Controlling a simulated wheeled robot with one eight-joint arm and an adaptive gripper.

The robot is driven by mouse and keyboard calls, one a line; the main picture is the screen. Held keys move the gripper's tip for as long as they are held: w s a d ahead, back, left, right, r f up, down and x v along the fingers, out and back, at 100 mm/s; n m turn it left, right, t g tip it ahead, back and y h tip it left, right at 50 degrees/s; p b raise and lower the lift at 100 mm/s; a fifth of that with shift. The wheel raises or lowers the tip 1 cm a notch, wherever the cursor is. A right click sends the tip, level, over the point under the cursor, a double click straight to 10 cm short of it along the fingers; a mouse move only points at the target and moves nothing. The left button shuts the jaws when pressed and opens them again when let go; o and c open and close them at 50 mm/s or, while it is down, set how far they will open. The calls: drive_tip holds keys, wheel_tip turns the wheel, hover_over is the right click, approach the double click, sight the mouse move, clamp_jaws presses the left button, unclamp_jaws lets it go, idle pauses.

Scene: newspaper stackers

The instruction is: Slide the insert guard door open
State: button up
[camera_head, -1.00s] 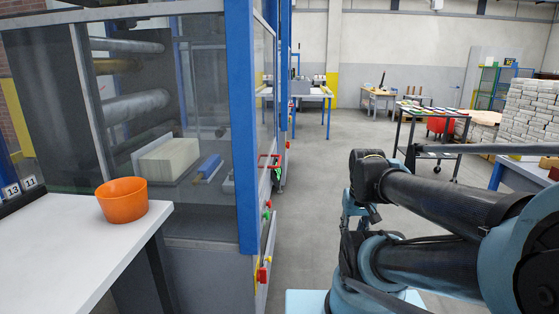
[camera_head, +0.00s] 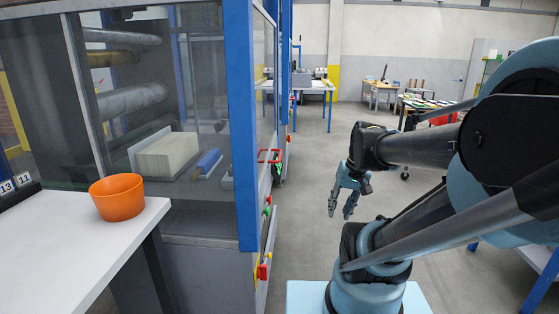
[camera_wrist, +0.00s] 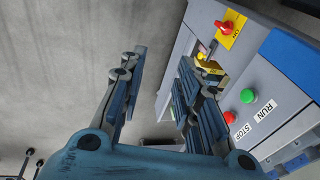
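The machine has clear guard panels in a grey and blue frame. The large front panel (camera_head: 200,100) covers a bay with a stack of paper in it. A narrow side panel (camera_head: 263,100) faces the aisle, with a red handle (camera_head: 270,155) near its lower edge. I cannot tell for sure which panel is the insert guard door. My gripper (camera_head: 341,213) hangs in the aisle, right of the machine, fingers down and apart, touching no handle. In the wrist view its open fingers (camera_wrist: 158,85) have nothing clearly between them.
The wrist view shows a control panel with a red switch (camera_wrist: 230,28), a yellow padlock-like part (camera_wrist: 210,66), a green button (camera_wrist: 247,96) and a red button (camera_wrist: 229,117). An orange bowl (camera_head: 116,197) sits on a white table (camera_head: 60,240) at left. The aisle floor is clear.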

drive_tip(key=w+a+r+y, duration=0.4)
drive_tip(key=w+a, duration=0.1)
drive_tip(key=w, duration=0.4)
drive_tip(key=g+y, duration=0.1)
drive_tip(key=y, duration=0.8)
approach(279, 158)
drive_tip(key=w+d, duration=0.2)
drive_tip(key=d, duration=0.5)
drive_tip(key=x, duration=1.7)
drive_tip(key=shift+w+a+r, duration=0.1)
drive_tip(key=shift+w+r, duration=0.05)
drive_tip(key=shift+r, duration=0.25)
clamp_jaws()
